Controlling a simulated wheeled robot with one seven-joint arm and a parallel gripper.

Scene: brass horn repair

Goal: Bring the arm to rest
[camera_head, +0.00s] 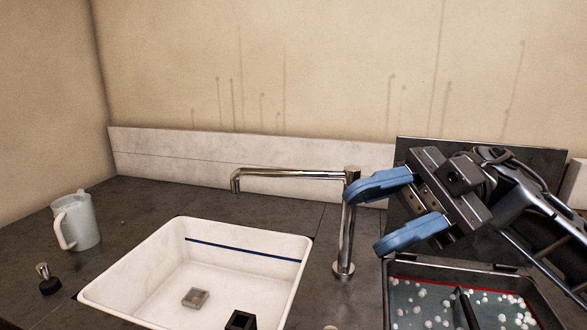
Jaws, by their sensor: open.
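My gripper (393,211) is on the right of the head view. Its two blue fingers are spread apart and point left, with nothing between them. The gripper is raised above the counter. The upper finger reaches in front of the upright of the chrome faucet (345,235); I cannot tell whether it touches. My arm extends from the gripper to the right edge of the view.
A white sink (130,290) holds a small translucent block (195,298) and a dark square piece (240,320). A pale jug (78,222) and a small black-based item (47,280) stand left. An open dark case (420,271) with white beads lies below my gripper.

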